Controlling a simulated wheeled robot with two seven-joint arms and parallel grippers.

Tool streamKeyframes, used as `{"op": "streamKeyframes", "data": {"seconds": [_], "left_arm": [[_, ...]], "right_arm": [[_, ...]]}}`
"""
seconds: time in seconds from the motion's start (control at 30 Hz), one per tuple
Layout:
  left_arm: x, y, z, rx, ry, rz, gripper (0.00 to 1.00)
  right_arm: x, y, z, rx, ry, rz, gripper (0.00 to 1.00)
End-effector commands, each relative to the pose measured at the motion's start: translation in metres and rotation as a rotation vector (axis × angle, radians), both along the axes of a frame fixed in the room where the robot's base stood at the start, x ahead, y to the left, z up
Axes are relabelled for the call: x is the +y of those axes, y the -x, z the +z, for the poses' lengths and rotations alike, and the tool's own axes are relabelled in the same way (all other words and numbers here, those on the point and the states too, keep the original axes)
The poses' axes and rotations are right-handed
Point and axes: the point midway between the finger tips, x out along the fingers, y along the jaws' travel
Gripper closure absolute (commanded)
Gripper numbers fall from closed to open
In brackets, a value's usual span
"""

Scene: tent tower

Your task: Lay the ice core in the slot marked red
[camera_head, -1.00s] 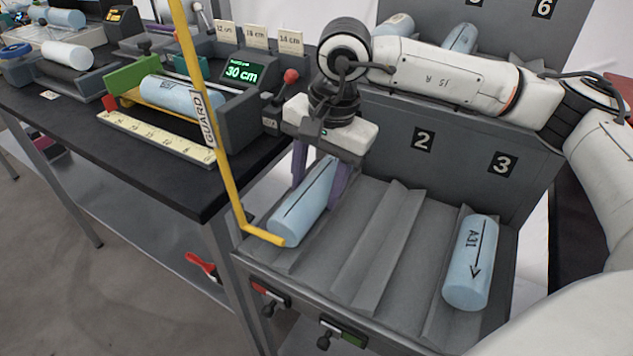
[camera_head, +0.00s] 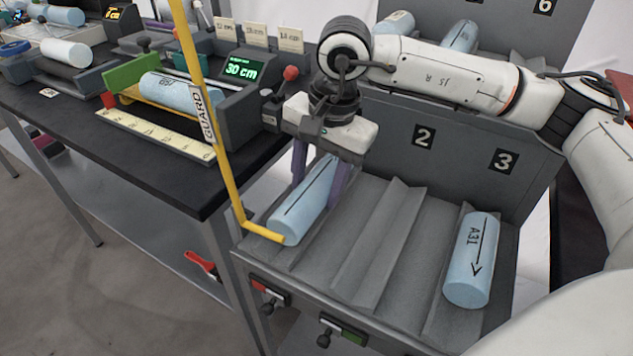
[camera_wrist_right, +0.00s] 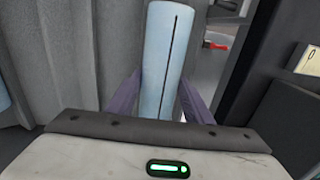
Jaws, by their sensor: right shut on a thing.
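A pale blue ice core (camera_head: 303,207) with a dark line along it lies lengthwise in or just above the leftmost slot of the grey rack (camera_head: 375,275). I cannot tell whether it rests on the slot floor. My right gripper (camera_head: 320,180) is shut on it, purple fingers on both sides; the core also shows between the fingers in the right wrist view (camera_wrist_right: 164,70). A red marker (camera_head: 268,290) is on the rack's front below this left slot. My left gripper is not in view.
A yellow guard bar (camera_head: 222,160) stands at the rack's left, its foot by the core's near end. Another core marked A31 (camera_head: 468,265) lies in the right slot; the middle slot is empty. A green marker (camera_head: 352,337) is on the front. A bench (camera_head: 190,190) stands left.

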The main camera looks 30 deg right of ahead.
Motion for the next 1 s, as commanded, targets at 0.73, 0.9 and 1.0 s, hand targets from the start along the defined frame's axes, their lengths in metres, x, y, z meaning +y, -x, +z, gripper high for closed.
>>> {"op": "streamKeyframes", "data": {"seconds": [0.73,0.9,1.0], "left_arm": [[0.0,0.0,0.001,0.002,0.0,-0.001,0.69],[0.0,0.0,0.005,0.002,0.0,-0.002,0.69],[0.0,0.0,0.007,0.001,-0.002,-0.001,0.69]], "right_arm": [[-0.001,0.002,0.018,-0.004,0.0,0.0,0.32],[-0.004,0.006,0.053,-0.005,-0.002,0.001,0.32],[-0.005,0.009,0.072,-0.005,-0.002,0.001,0.32]]}}
